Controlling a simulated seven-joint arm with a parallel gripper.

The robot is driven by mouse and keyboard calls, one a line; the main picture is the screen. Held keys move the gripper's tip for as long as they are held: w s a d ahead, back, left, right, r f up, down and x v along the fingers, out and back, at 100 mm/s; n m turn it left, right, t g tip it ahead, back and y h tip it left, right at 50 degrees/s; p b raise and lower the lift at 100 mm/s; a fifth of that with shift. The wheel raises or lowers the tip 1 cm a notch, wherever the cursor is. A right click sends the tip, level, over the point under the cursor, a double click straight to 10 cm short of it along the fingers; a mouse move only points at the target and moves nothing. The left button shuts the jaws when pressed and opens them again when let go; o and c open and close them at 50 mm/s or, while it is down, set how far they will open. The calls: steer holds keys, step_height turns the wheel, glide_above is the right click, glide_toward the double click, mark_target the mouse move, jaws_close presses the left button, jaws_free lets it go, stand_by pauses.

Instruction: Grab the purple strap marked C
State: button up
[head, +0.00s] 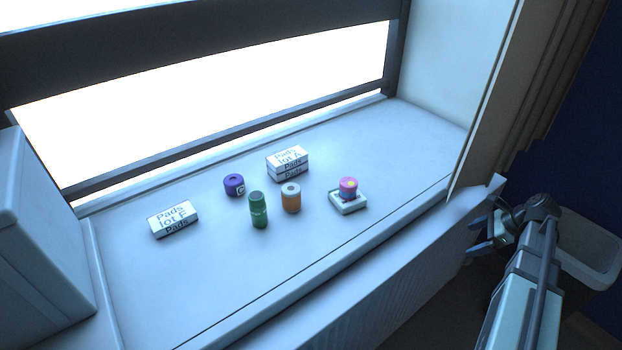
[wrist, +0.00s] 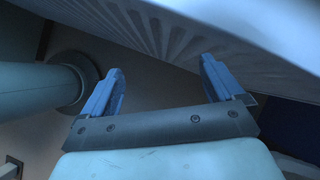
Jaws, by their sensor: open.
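The purple strap marked C (head: 234,185) is a small rolled cylinder on the window sill in the head view. It stands left of the middle, behind the green bottle (head: 258,210), with a letter C on its side. My gripper (head: 478,236) is off the sill's front right side, below its edge and far from the strap. In the wrist view my gripper (wrist: 162,85) has its two blue fingers apart with nothing between them. The strap is not in the wrist view.
An orange roll (head: 291,198) and a Pads lot A box (head: 287,162) stand right of the strap. A Pads lot F box (head: 173,219) lies left. The sill's front left is clear. A curtain (head: 500,90) hangs right.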

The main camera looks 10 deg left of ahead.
steer(key=w+a+r, duration=0.1)
steer(key=a+r, duration=0.1)
steer(key=r, duration=0.1)
steer(key=w+a+r+n, duration=0.1)
steer(key=a+r, duration=0.1)
steer(key=a, duration=0.1)
steer(key=w+a+r+n, duration=0.1)
steer(key=w+a+r, duration=0.1)
steer(key=a+r, duration=0.1)
steer(key=shift+a+r+g+y, duration=0.2)
steer(key=shift+r+g+y, duration=0.1)
steer(key=w+a+r+n+h, duration=0.2)
steer(key=w+a+r, duration=0.5)
steer(key=a+r, duration=0.25)
steer(key=m+g, duration=0.2)
glide_toward(235, 180)
steer(key=x, duration=0.5)
steer(key=shift+w+a+f, duration=0.25)
steer(key=shift+w+a, duration=0.1)
steer(key=shift+s+d+x, duration=0.1)
steer(key=shift+d+x, duration=0.05)
steer(key=shift+x, duration=1.2)
steer(key=shift+s+d+x, duration=0.1)
steer(key=shift+s+x, duration=0.05)
steer(key=shift+x, duration=1.15)
steer(key=shift+f, duration=0.1)
